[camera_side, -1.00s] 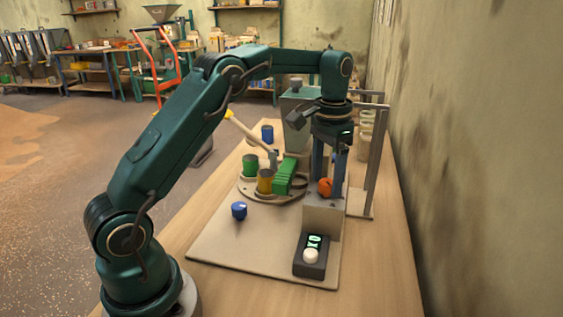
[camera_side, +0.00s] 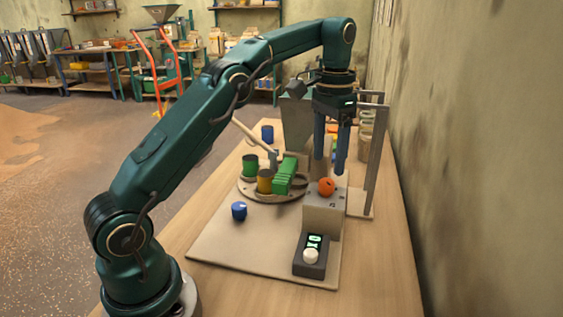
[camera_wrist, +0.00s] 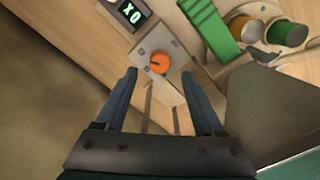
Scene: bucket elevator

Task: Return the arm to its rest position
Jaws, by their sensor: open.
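My gripper (camera_side: 330,168) is open and empty, pointing down above and just behind the orange knob (camera_side: 326,187). In the wrist view its two fingers (camera_wrist: 157,90) are spread wide, with the orange knob (camera_wrist: 158,63) beyond the tips and between them. The knob sits on a grey block (camera_side: 322,215) and nothing touches it. The arm is raised and reaches forward over the board.
A display box (camera_side: 311,256) is in front, a metal frame (camera_side: 370,165) right, a grey hopper (camera_side: 296,122) behind.

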